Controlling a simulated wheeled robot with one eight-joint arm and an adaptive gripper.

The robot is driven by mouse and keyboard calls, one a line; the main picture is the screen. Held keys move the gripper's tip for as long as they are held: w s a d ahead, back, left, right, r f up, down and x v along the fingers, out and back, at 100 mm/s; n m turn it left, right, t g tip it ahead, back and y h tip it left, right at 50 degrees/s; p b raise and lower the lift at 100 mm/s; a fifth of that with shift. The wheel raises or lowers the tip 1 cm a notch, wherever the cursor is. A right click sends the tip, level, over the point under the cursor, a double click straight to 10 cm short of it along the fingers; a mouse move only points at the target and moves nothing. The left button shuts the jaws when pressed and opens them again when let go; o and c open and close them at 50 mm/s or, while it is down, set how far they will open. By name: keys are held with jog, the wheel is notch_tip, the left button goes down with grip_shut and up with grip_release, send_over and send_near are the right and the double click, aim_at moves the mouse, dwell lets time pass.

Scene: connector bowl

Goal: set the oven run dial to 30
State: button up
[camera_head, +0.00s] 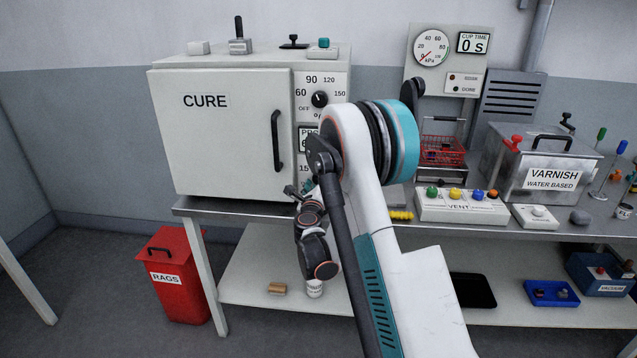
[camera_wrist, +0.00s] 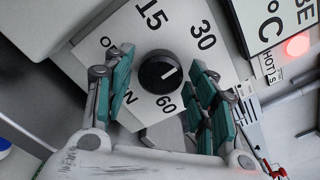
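The oven run dial (camera_wrist: 160,70) is a round black knob with a white line, on a pale plate marked 15, 30, 60 and ON in the wrist view. Its line slants up and right, roughly towards the 30. My gripper (camera_wrist: 162,82) is open, with teal-padded fingers on both sides of the dial. Gaps show between the pads and the knob. In the head view my arm hides the run dial; only the 15 shows beside it. The white CURE oven (camera_head: 220,135) stands on the bench.
The oven's upper dial (camera_head: 320,99), marked 60 to 150, sits above. The door handle (camera_head: 276,140) stands out just left of the panel. To the right are the VENT button box (camera_head: 460,208) and varnish tank (camera_head: 545,165). A red RAGS bin (camera_head: 172,280) stands on the floor.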

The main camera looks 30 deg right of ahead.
dwell(0.3)
jog(key=v, duration=1.2)
jog(key=a+r+n+t+y, duration=0.3)
jog(key=a+r+n+y, duration=0.2)
jog(key=a+r+n, duration=0.45)
jog(key=s+a+r+n+g+y, duration=0.1)
jog(key=s+a+r+n+y, duration=0.6)
jog(key=n, duration=0.5)
jog(key=s+f+n+g, duration=0.3)
jog(key=s+n, duration=0.1)
jog(key=s, duration=0.5)
jog(key=s+f+n+g+h, duration=0.1)
jog(key=s+f+n+g, duration=0.1)
jog(key=s, duration=0.6)
jog(key=s+f+n+g+h, duration=0.1)
jog(key=s+f+n+g, duration=0.2)
jog(key=s+n, duration=0.3)
jog(key=s+g, duration=0.1)
jog(key=s, duration=0.2)
jog(key=shift+s+f+n+g, duration=0.35)
jog(key=shift+g, duration=0.05)
